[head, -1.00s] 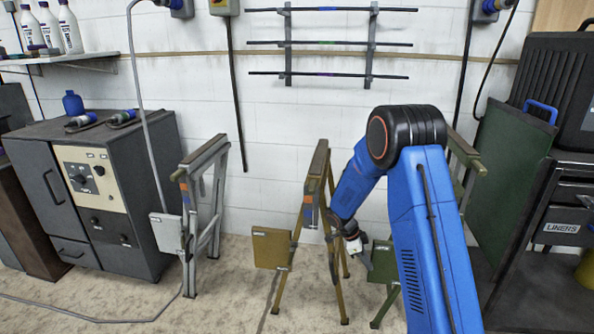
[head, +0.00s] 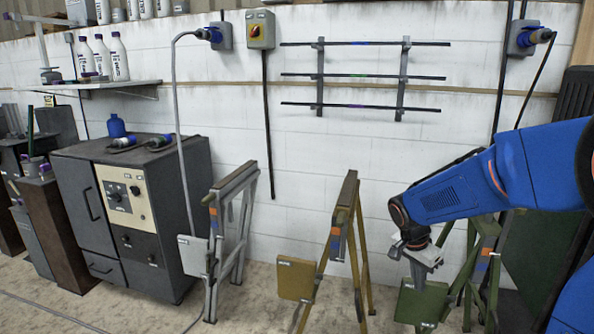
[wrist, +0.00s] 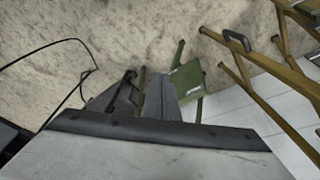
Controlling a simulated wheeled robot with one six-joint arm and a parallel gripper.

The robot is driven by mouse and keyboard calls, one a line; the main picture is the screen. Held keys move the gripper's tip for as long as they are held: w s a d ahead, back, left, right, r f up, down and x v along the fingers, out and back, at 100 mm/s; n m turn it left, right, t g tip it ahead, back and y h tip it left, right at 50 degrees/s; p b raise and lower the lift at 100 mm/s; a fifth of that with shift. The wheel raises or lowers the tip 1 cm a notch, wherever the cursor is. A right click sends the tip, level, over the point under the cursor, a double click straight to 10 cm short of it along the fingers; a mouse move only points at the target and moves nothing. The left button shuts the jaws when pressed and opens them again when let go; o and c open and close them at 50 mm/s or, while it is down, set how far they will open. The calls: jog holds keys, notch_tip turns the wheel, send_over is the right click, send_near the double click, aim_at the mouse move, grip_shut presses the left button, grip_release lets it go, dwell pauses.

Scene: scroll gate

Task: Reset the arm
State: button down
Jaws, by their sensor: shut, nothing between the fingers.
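My gripper (head: 423,262) is shut and empty at the end of my blue arm, which reaches in from the right in the head view. It points down in front of the green trestle (head: 485,262), just above that trestle's green panel (head: 421,303). I cannot tell whether it touches the panel. In the wrist view, the grey gripper body fills the bottom, and the green panel (wrist: 187,80) shows just beyond it against the floor.
The yellow trestle (head: 341,240) with its panel (head: 296,279) stands left of my gripper. A grey trestle (head: 232,235) and a dark cabinet (head: 130,215) stand farther left. Three rods hang on a wall rack (head: 365,75). Pale floor shows between the trestles.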

jog(key=s+a+r+n+t+y, duration=0.1)
jog(key=s+r+n, duration=0.2)
jog(key=s, duration=0.5)
jog(key=s+a+r+n+t+y, duration=0.1)
jog(key=s+a+r+n, duration=0.1)
jog(key=s+n, duration=0.3)
jog(key=s+a+r+n+t+y, duration=0.1)
jog(key=s+a+r+n+t, duration=0.1)
jog(key=s, duration=1)
jog(key=shift+s+r+n, duration=0.25)
jog(key=shift+r+n, duration=0.6)
jog(key=shift+n, duration=0.35)
